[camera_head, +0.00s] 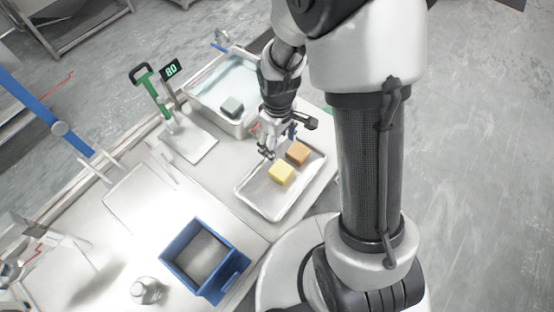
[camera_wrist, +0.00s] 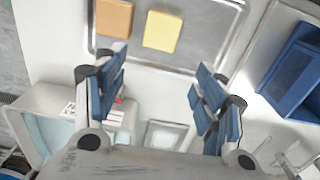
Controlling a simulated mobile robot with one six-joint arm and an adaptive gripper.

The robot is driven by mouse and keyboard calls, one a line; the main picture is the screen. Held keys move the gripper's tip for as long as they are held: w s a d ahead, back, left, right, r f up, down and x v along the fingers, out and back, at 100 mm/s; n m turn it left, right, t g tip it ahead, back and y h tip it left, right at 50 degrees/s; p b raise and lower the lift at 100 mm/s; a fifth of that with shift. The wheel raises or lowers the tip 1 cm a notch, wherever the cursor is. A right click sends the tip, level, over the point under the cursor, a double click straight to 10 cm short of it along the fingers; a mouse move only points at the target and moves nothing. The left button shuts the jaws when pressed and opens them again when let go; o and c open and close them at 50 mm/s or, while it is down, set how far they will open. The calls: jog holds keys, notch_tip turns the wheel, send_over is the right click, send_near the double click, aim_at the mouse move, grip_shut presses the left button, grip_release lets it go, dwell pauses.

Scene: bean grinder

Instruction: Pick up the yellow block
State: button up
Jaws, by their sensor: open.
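The yellow block (camera_head: 281,172) lies on a shallow metal tray (camera_head: 248,194), beside an orange-brown block (camera_head: 298,152). In the wrist view the yellow block (camera_wrist: 162,32) is at the top, right of the orange-brown block (camera_wrist: 114,18), on the same tray (camera_wrist: 204,42). My gripper (camera_head: 268,152) is above the tray's upper-left edge, a little up and left of the yellow block. In the wrist view my gripper (camera_wrist: 156,86) has its two blue-padded fingers wide apart, with nothing between them. The yellow block is beyond the fingertips and not touched.
A water-filled basin (camera_head: 194,97) holding a grey-green block (camera_head: 232,107) stands behind the tray. A scale (camera_head: 196,146) with a green display and a green-handled stand are to the left. A blue bin (camera_head: 186,236) and a bottle (camera_head: 147,291) stand at the front.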

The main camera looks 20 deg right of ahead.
jog(key=b, duration=0.3)
send_over(281, 169)
jog(key=f, duration=1)
jog(key=shift+w+a+f, duration=0.15)
jog(key=shift+w+a, duration=0.2)
jog(key=shift+w, duration=0.05)
jog(key=f, duration=0.1)
jog(key=f+b, duration=0.1)
jog(key=f, duration=0.1)
jog(key=s+f, duration=0.1)
jog(key=shift+d+f+b, duration=0.35)
jog(key=shift+f, duration=0.3)
jog(key=shift+r, duration=0.1)
jog(key=shift+c, duration=0.4)
jog(key=c, duration=0.8)
jog(key=shift+c, duration=0.2)
jog(key=shift+r, duration=0.1)
